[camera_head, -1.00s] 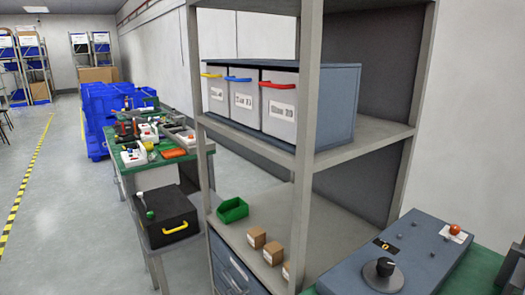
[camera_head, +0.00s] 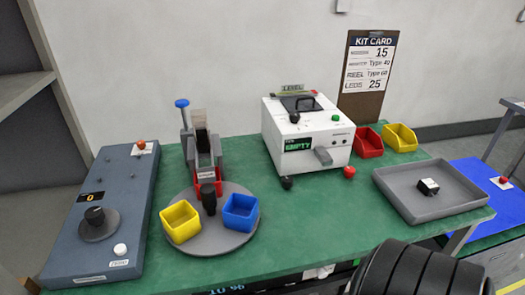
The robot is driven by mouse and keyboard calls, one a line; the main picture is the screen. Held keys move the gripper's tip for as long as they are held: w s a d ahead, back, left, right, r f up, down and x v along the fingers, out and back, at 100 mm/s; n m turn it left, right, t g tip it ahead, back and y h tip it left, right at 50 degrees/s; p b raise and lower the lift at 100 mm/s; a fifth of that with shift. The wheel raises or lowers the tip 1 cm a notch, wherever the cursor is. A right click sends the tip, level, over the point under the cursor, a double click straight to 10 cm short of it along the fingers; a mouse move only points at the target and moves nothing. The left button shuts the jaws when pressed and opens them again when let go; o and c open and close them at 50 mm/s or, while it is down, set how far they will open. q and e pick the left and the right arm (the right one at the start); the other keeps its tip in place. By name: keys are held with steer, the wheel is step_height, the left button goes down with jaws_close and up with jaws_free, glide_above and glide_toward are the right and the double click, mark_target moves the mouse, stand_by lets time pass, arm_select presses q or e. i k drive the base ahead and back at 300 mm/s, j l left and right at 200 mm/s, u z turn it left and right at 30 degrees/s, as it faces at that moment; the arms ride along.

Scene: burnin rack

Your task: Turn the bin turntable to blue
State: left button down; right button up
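The bin turntable (camera_head: 212,240) is a round grey disc on the green bench, left of centre in the head view. A yellow bin (camera_head: 182,222) sits at its front left and a blue bin (camera_head: 240,213) at its front right. A red bin (camera_head: 199,186) shows at the back, in front of the grey dispenser with a blue-topped post, and is partly hidden. A black upright knob (camera_head: 208,200) stands near the disc's middle. Neither of my grippers is in view; a black ribbed part of mine shows at the bottom right.
A blue-grey control box (camera_head: 108,215) with a dial stands left of the turntable. A white machine (camera_head: 308,136) reading EMPTY stands to the right. Beyond it are small red (camera_head: 368,142) and yellow (camera_head: 401,138) bins and a grey tray (camera_head: 432,190). The bench front before the turntable is clear.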

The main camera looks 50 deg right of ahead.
mark_target(215, 219)
steer(key=z, duration=1.05)
